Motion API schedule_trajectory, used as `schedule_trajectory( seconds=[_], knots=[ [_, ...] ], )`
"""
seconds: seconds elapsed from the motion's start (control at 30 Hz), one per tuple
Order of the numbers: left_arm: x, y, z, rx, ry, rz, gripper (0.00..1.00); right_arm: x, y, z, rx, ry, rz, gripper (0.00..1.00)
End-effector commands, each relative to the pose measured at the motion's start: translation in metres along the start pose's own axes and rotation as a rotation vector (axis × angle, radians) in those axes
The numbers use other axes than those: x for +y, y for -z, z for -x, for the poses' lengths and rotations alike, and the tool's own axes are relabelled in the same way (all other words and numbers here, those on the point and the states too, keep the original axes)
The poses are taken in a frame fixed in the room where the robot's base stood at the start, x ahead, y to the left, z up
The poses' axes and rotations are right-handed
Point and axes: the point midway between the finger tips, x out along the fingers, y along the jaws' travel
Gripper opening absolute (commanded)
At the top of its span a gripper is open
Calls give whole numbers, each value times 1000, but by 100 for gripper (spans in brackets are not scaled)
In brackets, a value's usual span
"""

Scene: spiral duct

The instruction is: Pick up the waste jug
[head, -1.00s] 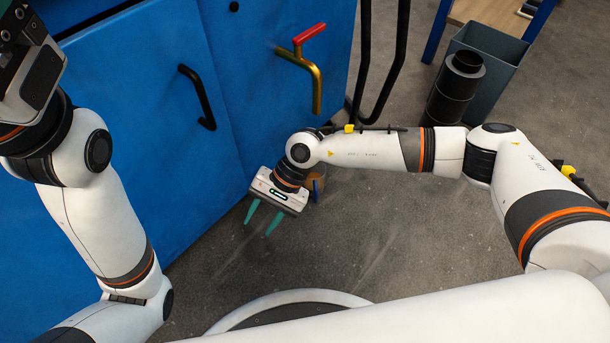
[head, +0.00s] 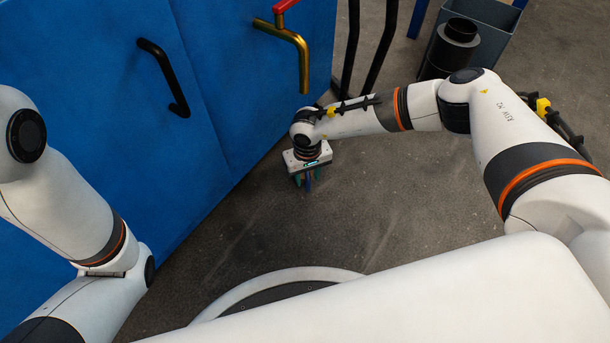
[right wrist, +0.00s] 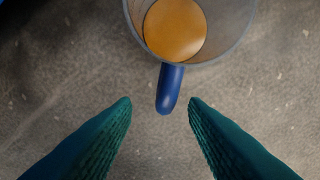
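The waste jug (right wrist: 230,25) shows at the top of the right wrist view, cut off by the frame edge. It is a greyish see-through vessel with orange contents, seen from above over the floor. Its blue handle (right wrist: 170,88) points down toward my right gripper (right wrist: 159,104). The right gripper's green fingers are open, and the handle's end lies in line with the gap between their tips. No grip on it shows. In the head view my right gripper (head: 307,180) points down near the floor, and a bit of blue shows between its fingers; the jug's body is hidden there. My left gripper is out of view.
A blue cabinet (head: 100,120) with a black handle (head: 165,78) stands on the left. A brass tap (head: 290,42) with a red lever sticks out above the right gripper. A grey bin (head: 490,48) and a black cylinder (head: 452,45) stand at the back right. The floor (head: 390,220) in front is clear.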

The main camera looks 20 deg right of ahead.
Motion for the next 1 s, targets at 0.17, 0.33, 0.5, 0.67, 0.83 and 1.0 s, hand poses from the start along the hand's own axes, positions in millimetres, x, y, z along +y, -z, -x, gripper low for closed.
schedule_trajectory(
  seconds=[0.17, 0.33, 0.5, 0.67, 0.83, 1.0],
  knots=[
    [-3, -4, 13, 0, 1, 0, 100, -1, 0, -14, 0, 0, 0, 40],
    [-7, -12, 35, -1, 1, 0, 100, -4, -1, -35, -1, 0, 0, 40],
    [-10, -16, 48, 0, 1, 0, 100, -4, -1, -51, -1, 0, 0, 40],
    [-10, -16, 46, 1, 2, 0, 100, -4, -1, -50, -1, 0, -1, 40],
    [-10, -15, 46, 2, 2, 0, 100, -4, -1, -50, -1, 0, -1, 27],
    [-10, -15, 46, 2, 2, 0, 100, -4, 0, -50, -1, 0, -1, 0]
  ],
)
